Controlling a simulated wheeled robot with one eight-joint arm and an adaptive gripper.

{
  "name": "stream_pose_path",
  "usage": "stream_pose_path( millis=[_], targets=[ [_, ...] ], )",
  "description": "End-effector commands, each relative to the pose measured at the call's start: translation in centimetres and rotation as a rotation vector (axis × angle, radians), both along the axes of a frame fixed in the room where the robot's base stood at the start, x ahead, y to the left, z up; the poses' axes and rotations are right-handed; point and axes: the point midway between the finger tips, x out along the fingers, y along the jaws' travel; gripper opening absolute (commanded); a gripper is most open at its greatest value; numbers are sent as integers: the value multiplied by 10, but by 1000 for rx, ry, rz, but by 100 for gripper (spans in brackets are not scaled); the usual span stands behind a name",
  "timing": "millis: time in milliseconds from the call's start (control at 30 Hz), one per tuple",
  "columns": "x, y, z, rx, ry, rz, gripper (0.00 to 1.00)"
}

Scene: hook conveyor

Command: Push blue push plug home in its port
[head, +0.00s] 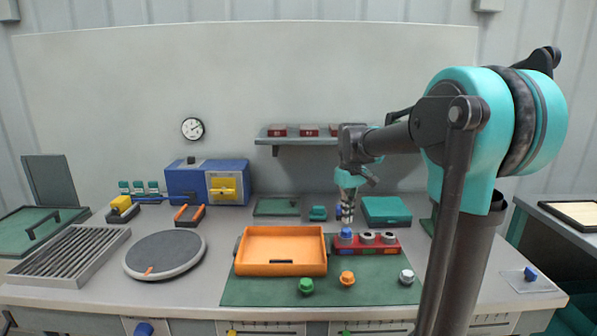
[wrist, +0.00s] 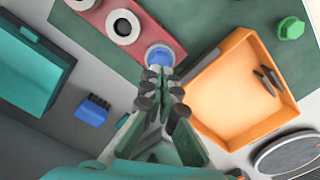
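The blue push plug (head: 346,232) sits at the left port of the red port block (head: 375,250) on the green mat. In the wrist view the blue plug (wrist: 159,56) shows as a round blue top inside a pale ring, at the block's end. How deep it sits is not clear. My gripper (head: 347,219) points down just above the plug, its fingers together and empty. In the wrist view the fingertips (wrist: 159,73) are at the plug's near edge; I cannot tell whether they touch it. The other two ports (wrist: 122,27) are pale rings with dark centres.
An orange tray (head: 282,268) stands left of the block. Green (head: 305,286), orange (head: 347,279) and grey (head: 407,277) plugs stand in front on the mat. A teal case (head: 387,210) lies behind the block, and a grey turntable (head: 165,255) is farther left.

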Motion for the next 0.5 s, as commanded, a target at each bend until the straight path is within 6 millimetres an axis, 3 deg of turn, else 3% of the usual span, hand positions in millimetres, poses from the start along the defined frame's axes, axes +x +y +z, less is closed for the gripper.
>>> stream_pose_path(
  millis=[500],
  targets=[
    [0, 0, 37, 0, 0, 0, 0]
  ],
)
